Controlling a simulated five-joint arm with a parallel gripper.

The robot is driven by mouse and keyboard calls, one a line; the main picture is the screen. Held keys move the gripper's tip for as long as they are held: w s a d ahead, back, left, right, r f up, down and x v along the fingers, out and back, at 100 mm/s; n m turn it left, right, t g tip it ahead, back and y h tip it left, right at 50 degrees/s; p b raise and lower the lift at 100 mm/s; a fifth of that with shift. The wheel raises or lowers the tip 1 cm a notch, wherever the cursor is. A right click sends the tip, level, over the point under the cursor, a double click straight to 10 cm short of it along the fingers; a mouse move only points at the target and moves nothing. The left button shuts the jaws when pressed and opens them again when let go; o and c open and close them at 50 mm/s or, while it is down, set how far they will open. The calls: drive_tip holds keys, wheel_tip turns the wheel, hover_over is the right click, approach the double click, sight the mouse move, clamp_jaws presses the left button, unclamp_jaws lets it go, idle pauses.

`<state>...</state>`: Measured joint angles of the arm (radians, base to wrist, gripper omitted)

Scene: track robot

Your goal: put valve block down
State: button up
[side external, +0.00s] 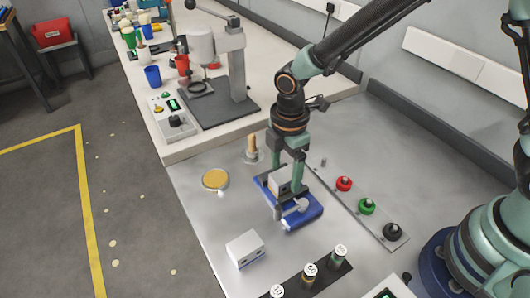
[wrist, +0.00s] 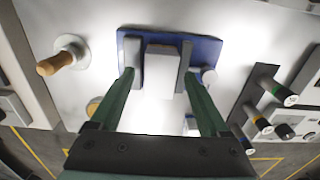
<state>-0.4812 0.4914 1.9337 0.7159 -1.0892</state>
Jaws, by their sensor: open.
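A pale grey block (side external: 278,183), apparently the valve block, sits in a blue vise (side external: 304,216) on the metal table. In the wrist view the block (wrist: 160,68) stands between the grey jaws of the vise (wrist: 208,48). My gripper (side external: 286,187) is down over the vise, with its green fingers on either side of the block. In the wrist view my gripper (wrist: 158,78) is open, with gaps between the fingers and the block. The underside of the block is hidden.
A light box (side external: 246,249) with dark ports stands in front of the vise. Red (side external: 344,184), green (side external: 367,206) and black (side external: 392,231) knobs line a strip at right.

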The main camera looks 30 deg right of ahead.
sight(285, 174)
wheel_tip(285, 174, up, 12)
drive_tip(key=s+d+r+m+t, duration=0.2)
drive_tip(key=s+d+r+m, duration=0.1)
drive_tip(key=d+m, duration=0.6)
drive_tip(key=s+d+r+m+t, duration=0.3)
drive_tip(key=s+d+r+m, duration=0.1)
drive_tip(key=d+m, duration=0.5)
drive_tip(key=shift+d+r+t, duration=0.25)
drive_tip(key=shift+r+t, duration=0.05)
